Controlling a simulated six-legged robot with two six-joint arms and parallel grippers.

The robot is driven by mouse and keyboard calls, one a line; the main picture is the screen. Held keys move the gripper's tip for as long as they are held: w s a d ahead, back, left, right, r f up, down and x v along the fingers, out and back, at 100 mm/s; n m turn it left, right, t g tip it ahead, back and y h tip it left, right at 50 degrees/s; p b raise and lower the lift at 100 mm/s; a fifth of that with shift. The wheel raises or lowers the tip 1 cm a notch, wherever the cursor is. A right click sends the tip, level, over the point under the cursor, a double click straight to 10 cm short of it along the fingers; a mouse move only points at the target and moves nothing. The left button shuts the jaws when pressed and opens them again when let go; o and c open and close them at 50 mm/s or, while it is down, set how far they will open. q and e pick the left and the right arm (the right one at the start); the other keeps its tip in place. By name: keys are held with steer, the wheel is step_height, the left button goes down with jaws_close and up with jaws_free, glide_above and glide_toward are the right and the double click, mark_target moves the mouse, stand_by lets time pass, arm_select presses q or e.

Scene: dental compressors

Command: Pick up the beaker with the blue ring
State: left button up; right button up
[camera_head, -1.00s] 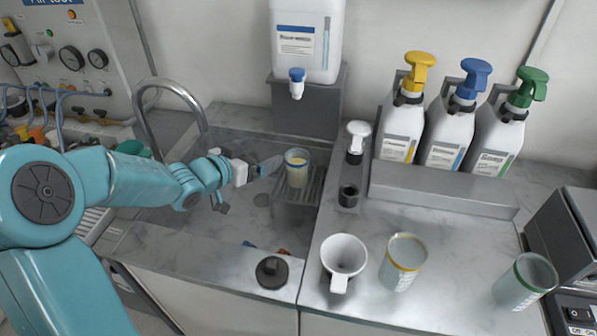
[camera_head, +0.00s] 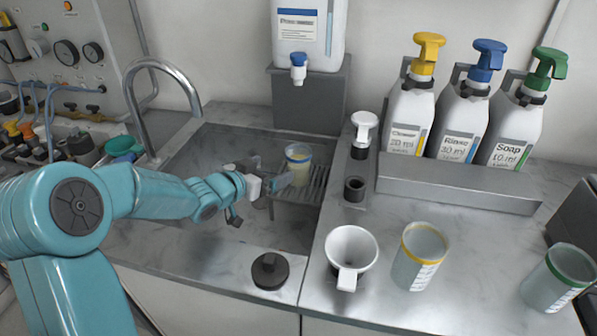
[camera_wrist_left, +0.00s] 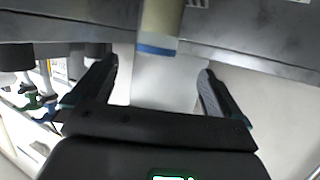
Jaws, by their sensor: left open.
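The beaker with the blue ring (camera_head: 298,168) holds pale yellow liquid and stands upright on the slotted rack in the sink, below the white dispenser's tap. My left gripper (camera_head: 276,176) is open and level with it, just to its left in the head view, with its fingers reaching toward it. In the left wrist view the beaker (camera_wrist_left: 160,25) appears upside down, its blue rim in line with the gap between the open fingers (camera_wrist_left: 156,85). It is beyond the fingertips, and nothing is held. My right gripper is not in view.
A curved tap (camera_head: 160,75) rises behind the sink. A white funnel (camera_head: 351,255), a yellow-ringed beaker (camera_head: 418,258) and a green-ringed beaker (camera_head: 558,278) stand on the right counter. Several pump bottles (camera_head: 460,120) stand behind. A black knob (camera_head: 270,271) sits at the sink's front edge.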

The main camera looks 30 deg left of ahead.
mark_target(290, 161)
arm_select(q)
steer(key=x, duration=0.7)
steer(key=shift+w+f, duration=0.1)
steer(key=shift+w, duration=0.15)
steer(key=x, duration=0.5)
steer(key=shift+w+d, duration=0.15)
steer(key=shift+w, duration=0.05)
steer(key=shift+s, duration=0.1)
steer(key=shift+c, duration=0.3)
steer(key=c, duration=1.2)
step_height(290, 161, up, 10)
steer(key=p, duration=0.4)
steer(key=shift+c, duration=0.2)
